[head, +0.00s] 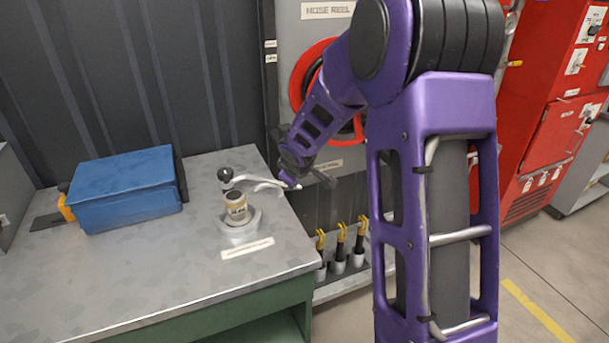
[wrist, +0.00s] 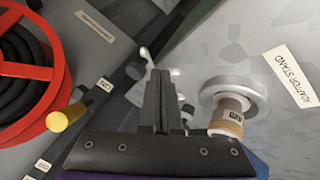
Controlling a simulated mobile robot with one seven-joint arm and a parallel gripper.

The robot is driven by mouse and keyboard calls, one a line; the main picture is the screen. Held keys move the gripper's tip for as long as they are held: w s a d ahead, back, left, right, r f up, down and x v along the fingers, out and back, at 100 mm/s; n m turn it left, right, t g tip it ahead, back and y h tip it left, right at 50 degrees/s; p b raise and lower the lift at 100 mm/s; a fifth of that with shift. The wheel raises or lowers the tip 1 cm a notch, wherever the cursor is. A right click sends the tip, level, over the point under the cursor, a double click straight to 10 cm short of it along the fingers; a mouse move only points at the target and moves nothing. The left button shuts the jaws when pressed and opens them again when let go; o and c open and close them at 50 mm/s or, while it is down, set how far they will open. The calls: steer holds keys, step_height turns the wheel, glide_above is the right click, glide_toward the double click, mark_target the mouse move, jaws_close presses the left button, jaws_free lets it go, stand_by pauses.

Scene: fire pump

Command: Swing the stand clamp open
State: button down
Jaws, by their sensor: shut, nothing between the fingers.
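The adaptor stand (head: 240,222) is a round grey base on the metal bench, with a tan labelled adaptor (head: 236,205) upright in it. The clamp (head: 262,183) is a pale curved arm above the adaptor, running from a dark knob (head: 224,175) rightward to the bench edge. My gripper (head: 293,176) is shut and empty beside the clamp's right end; contact is unclear. In the wrist view my shut fingers (wrist: 158,95) hide most of the clamp, with a pale tip (wrist: 146,54) showing past them. The stand's ring (wrist: 238,86) lies to their right.
A blue box (head: 125,187) sits on the bench's left. A red hose reel (head: 301,75) hangs on the panel behind my arm. Several yellow-topped black fittings (head: 340,240) stand right of the bench. A red cabinet (head: 545,110) is at far right. The front bench top is clear.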

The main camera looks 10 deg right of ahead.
steer(key=d+p+v, duration=0.1)
steer(key=v, duration=0.9)
steer(key=shift+d, duration=0.3)
